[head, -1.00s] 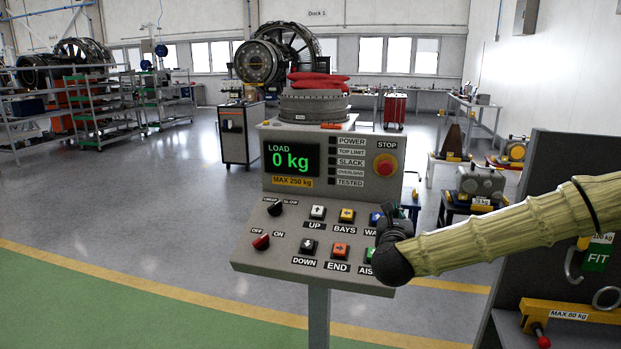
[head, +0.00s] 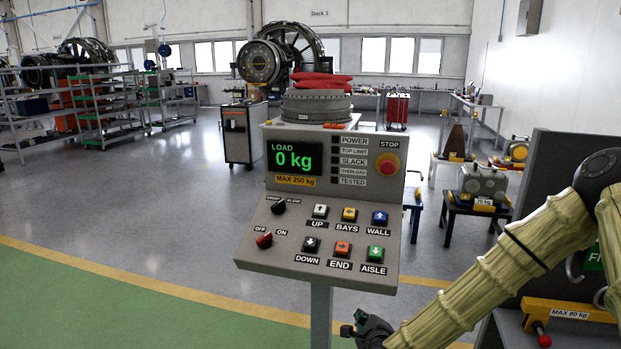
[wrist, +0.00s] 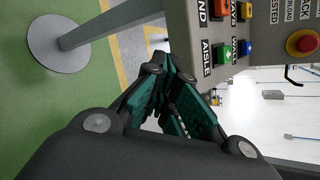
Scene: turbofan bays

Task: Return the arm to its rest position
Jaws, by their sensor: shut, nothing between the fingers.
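My gripper (head: 362,324) is at the bottom of the head view, low and just right of the control console's post. In the wrist view my gripper (wrist: 172,98) shows its dark green fingers together with nothing between them. My arm comes in from the right edge of the head view, bent at an elbow. The control console (head: 250,225) stands left of and above the gripper, apart from it in the head view. Its full button panel is uncovered. The wrist view shows the console's edge (wrist: 190,50) close above the fingers.
The console's post (head: 320,315) stands close left of my gripper. A dark panel (head: 560,160) with a yellow "MAX 80 kg" beam (head: 568,312) is at the right, behind my arm. Stands with machine parts (head: 484,185) are further back. Open floor (head: 130,230) lies to the left.

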